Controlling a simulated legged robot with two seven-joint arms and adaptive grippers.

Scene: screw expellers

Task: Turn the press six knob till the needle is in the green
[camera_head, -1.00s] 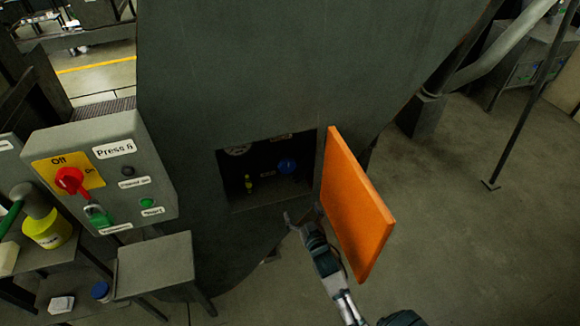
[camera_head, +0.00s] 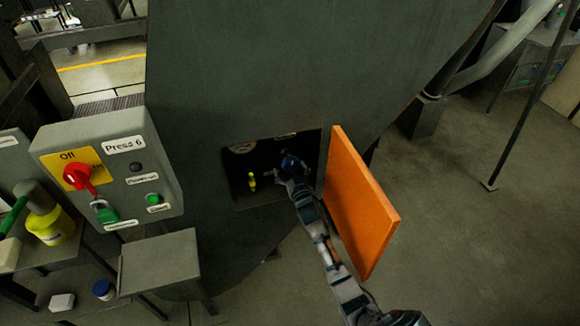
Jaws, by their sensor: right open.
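The press six body (camera_head: 230,100) is a large dark grey casing with a square recess (camera_head: 240,185) low in its front. A small blue knob (camera_head: 291,162) sits inside the recess on the right. My left gripper is not in view.
An orange door (camera_head: 360,205) stands open right of the recess, close beside my right arm. The Press 6 control box (camera_head: 110,170) with a red switch (camera_head: 79,177) stands left, above a small grey table (camera_head: 160,262).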

